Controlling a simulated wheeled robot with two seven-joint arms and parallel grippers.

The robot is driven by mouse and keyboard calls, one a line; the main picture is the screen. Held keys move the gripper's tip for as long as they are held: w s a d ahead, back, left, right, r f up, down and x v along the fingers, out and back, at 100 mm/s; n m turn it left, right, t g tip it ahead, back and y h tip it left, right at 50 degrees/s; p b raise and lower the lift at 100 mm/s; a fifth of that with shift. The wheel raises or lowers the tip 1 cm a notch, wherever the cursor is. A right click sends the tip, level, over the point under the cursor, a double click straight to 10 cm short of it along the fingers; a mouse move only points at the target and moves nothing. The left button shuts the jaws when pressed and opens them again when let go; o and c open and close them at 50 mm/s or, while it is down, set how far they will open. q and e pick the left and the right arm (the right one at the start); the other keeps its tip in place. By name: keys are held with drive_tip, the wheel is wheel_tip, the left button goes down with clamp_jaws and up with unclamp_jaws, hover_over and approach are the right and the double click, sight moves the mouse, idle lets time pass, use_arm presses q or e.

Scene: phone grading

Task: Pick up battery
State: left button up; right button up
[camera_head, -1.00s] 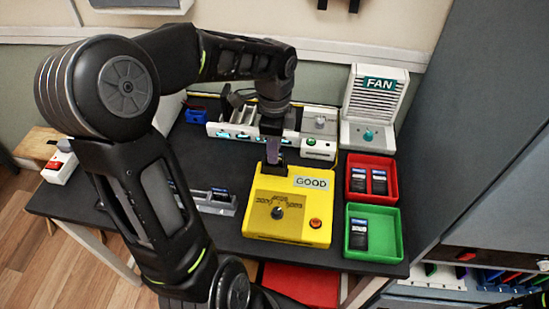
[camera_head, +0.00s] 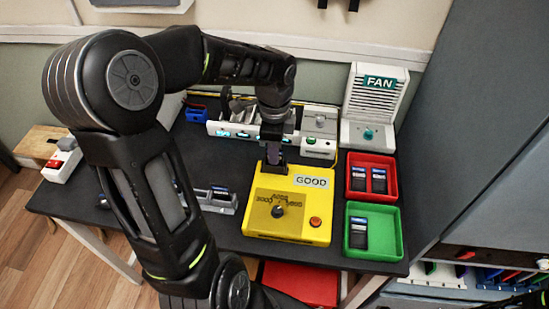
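My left gripper (camera_head: 273,150) points down over the back left part of the yellow tester (camera_head: 262,222), whose label reads GOOD. A dark, purplish piece shows between the fingertips at the tester's slot; I cannot tell whether it is a battery or whether the fingers are shut on it. Two batteries (camera_head: 378,180) lie in the red tray (camera_head: 354,196). One battery (camera_head: 359,233) lies in the green tray (camera_head: 385,253). More batteries (camera_head: 220,192) sit in a grey rack (camera_head: 216,207), partly hidden by my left arm. My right gripper is not visible.
A white fan unit (camera_head: 374,108) stands at the back right. A white charger row (camera_head: 236,130) runs along the back, with a small blue bin (camera_head: 196,113) at its left. A red bin (camera_head: 301,284) is below the front edge.

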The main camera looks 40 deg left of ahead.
use_arm(q)
clamp_jaws()
idle(0.4)
wheel_tip(320, 180, up, 10)
idle(0.5)
idle(1.7)
